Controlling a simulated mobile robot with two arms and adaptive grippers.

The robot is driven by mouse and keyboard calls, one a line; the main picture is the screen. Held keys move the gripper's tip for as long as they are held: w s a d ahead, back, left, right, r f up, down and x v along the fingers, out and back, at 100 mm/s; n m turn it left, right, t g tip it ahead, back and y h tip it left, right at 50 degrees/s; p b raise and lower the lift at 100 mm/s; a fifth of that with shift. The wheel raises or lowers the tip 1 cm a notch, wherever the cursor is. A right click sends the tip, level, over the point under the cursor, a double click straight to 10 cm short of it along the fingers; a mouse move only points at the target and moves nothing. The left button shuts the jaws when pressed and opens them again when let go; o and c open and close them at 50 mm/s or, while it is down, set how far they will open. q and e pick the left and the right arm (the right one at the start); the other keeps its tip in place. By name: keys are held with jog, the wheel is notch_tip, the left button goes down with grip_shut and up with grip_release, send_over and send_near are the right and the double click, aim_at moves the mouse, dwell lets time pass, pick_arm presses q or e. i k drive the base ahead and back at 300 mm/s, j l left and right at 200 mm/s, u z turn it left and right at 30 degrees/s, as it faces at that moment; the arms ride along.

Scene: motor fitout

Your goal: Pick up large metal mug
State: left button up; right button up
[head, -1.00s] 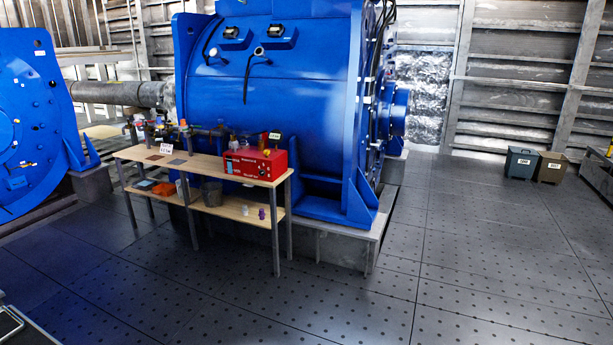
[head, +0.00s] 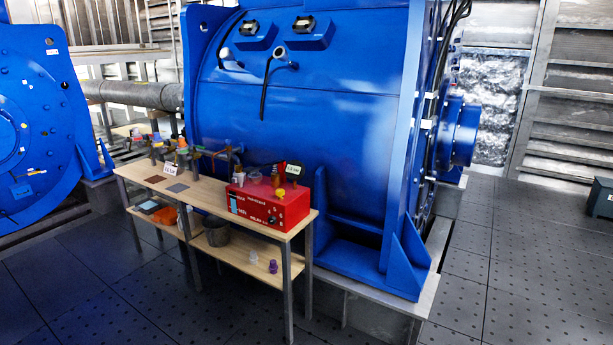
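A grey metal vessel, which looks like the large metal mug (head: 216,232), stands upright on the lower shelf (head: 238,252) of a wooden workbench, below the red box. Its upper part is shaded by the bench top, and I cannot make out a handle. Neither of my grippers shows in the head view.
The bench top (head: 150,188) holds a red box (head: 268,207), small coloured plates, a label and several fittings. An orange item (head: 190,218) and small purple and white pieces share the lower shelf. A big blue motor (head: 320,110) stands behind. The dark floor (head: 130,300) in front is clear.

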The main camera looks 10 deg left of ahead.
aim_at(216, 233)
jog(key=i+j+u, duration=0.2)
jog(key=i+u, duration=0.2)
jog(key=i+j+u, duration=0.1)
jog(key=i+u, duration=0.55)
jog(key=u, duration=0.2)
jog(key=i+l+u, duration=0.2)
jog(key=i+u, duration=0.2)
jog(key=k, duration=0.05)
